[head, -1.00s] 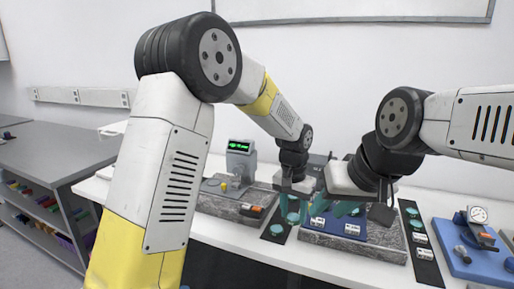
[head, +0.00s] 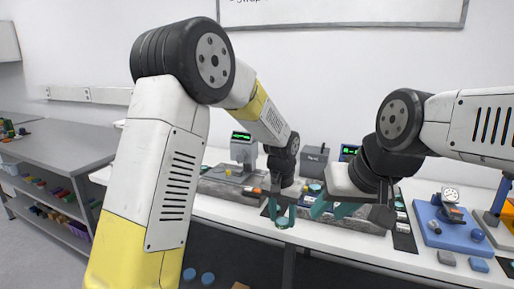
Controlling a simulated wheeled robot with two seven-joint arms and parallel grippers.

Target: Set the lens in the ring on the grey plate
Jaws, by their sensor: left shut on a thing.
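My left gripper (head: 283,216) is shut on a small teal disc, which looks like the lens (head: 283,223). It holds the disc near the table's front edge. My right gripper (head: 331,209) is to its right, fingers apart, seemingly empty. The grey plate (head: 226,178) lies on a stone block at the left, below a grey instrument with a green display (head: 243,148). The ring on it is too small to make out. The plate is left of and behind my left gripper.
A stone block with a blue top (head: 308,199) is partly hidden behind my grippers. A dark strip (head: 403,237) lies right of it. A blue base with a dial gauge (head: 450,222) stands farther right. A grey bench with shelves (head: 58,160) is at far left.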

